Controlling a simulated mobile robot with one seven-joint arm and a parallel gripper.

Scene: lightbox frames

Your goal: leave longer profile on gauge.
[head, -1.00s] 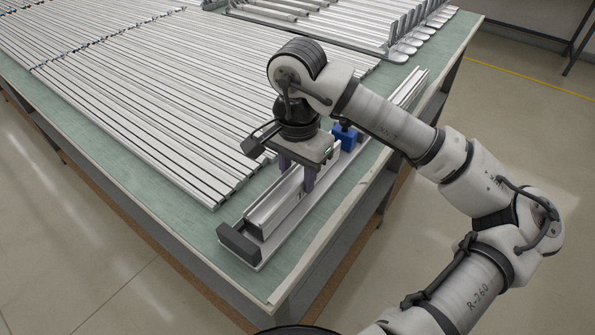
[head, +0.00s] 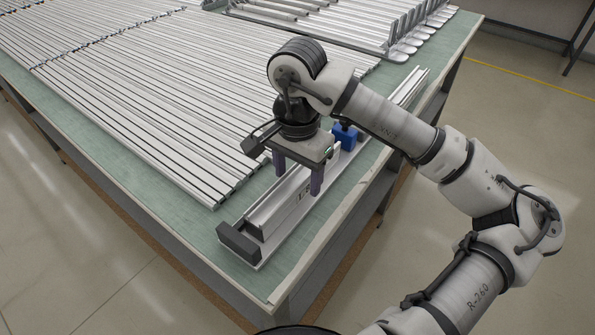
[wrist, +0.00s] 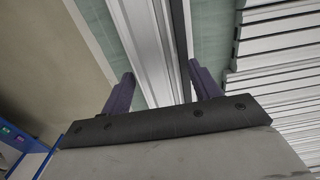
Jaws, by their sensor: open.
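A silver profile (head: 274,208) lies lengthwise on the gauge, its near end close to the gauge's dark end stop (head: 239,242). The gauge (head: 310,213) is a long pale rail along the table's right edge, with a blue slider (head: 347,137) beyond my gripper. My gripper (head: 298,184) is open, its purple fingers pointing down on either side of the profile. In the wrist view, the open fingers (wrist: 160,78) stand apart with the silver profile (wrist: 152,40) running between them. Whether the far end of the profile touches the slider is hidden behind my gripper.
Many silver profiles (head: 130,100) lie side by side on the green table (head: 190,232), left of the gauge. A rack of parts (head: 395,45) stands at the back. A narrow strip of bare tabletop separates the gauge from the laid-out profiles.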

